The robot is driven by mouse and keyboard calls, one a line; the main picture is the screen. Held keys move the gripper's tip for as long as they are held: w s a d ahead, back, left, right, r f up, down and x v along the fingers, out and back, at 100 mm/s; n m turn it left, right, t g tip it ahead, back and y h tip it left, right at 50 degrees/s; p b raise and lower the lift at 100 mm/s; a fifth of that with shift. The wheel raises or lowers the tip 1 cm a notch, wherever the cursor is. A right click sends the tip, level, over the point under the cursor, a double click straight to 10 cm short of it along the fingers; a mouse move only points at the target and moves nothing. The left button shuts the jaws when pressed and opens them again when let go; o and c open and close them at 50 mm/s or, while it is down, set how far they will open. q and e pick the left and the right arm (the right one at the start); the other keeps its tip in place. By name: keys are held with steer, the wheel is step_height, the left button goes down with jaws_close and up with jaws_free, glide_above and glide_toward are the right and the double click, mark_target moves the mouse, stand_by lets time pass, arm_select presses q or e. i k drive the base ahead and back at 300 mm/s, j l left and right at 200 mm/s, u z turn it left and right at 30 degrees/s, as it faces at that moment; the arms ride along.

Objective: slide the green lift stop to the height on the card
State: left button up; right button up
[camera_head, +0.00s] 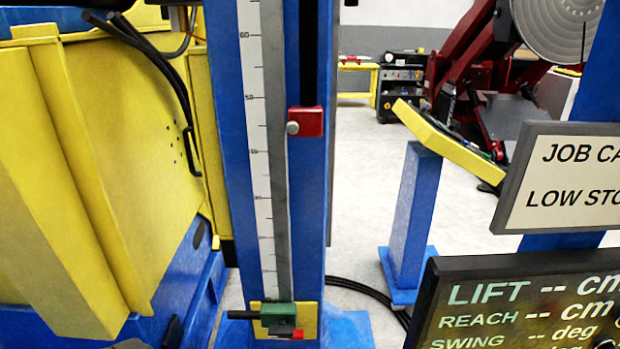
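The green lift stop (278,318) is a small block with a black handle sticking out to the left. It sits near the bottom of the blue column, in front of a yellow plate (258,329), with a small red piece below it. A white scale (257,130) with tick marks runs up the column, and large numbers show at its upper part. The job card (570,180) at the right is cut off by the picture edge; only "JOB CA" and "LOW STO" are readable, and no height shows. Neither of my grippers can be made out.
A red block (306,122) with a round knob sits higher on the column. A dark display (530,305) at the lower right reads "LIFT -- cm". A yellow machine (110,150) stands close on the left. A blue pedestal (412,215) stands behind, right of the column.

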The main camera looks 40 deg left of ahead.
mark_target(270, 311)
steer(key=u, duration=1.65)
